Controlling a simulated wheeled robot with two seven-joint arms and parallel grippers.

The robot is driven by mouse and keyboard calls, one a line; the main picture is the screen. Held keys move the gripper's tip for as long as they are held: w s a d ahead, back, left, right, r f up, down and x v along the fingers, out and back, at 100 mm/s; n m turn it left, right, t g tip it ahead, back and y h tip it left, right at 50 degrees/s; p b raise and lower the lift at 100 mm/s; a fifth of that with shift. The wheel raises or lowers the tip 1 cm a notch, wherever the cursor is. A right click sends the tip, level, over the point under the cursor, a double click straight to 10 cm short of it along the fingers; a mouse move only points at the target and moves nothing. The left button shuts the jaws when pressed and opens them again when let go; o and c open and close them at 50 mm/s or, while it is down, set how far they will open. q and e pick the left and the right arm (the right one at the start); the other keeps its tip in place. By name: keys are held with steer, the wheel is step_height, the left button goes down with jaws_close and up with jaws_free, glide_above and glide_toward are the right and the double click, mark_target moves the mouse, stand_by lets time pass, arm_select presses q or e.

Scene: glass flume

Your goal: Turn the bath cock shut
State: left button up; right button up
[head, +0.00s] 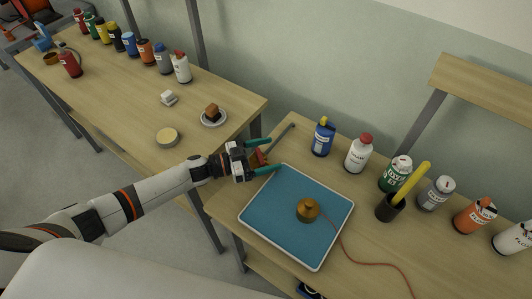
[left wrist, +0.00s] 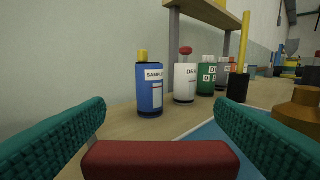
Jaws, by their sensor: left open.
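My left gripper (head: 274,154) reaches in from the left over the front table's left edge, its teal fingers apart. A red bar (head: 258,158) shows between the fingers; in the left wrist view the red bar (left wrist: 160,160) lies across the gap. It looks like the cock's handle, but I cannot tell whether the fingers touch it. A grey rod (head: 283,136) slants away beyond it; the cock's body cannot be made out. A blue-topped tray (head: 270,215) with a white rim lies just right of the gripper. My right gripper is not in view.
A brass round piece (head: 307,208) with a red cord sits on the tray. A blue bottle (head: 322,138), white bottle (head: 359,154), green can (head: 395,174) and black cup (head: 389,208) stand behind. A saucer (head: 214,117) is on the other table.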

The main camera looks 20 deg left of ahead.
arm_select(q)
steer(key=c, duration=1)
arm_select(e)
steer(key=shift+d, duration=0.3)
arm_select(q)
steer(key=shift+t, duration=0.3)
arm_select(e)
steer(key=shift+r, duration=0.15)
arm_select(q)
steer(key=shift+w+d+r+n+t+y+p, duration=0.1)
steer(key=shift+n+t+y+p, duration=0.6)
steer(key=shift+n+t+p, duration=0.15)
steer(key=n+t+y, duration=0.2)
steer(key=shift+w+t+y+p, duration=0.25)
steer(key=shift+y+p, duration=0.05)
steer(key=shift+p, duration=0.1)
steer(key=n+t+y, duration=0.1)
steer(key=n+y, duration=0.1)
steer(key=shift+w+n+t+y, duration=0.25)
steer(key=shift+w+t+y, duration=0.05)
steer(key=shift+t, duration=0.1)
steer(key=shift+w+n+t+y, duration=0.25)
steer(key=shift+n+t+y, duration=0.45)
steer(key=shift+y, duration=0.6)
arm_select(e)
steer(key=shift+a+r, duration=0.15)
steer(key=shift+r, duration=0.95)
arm_select(q)
steer(key=shift+a, duration=0.2)
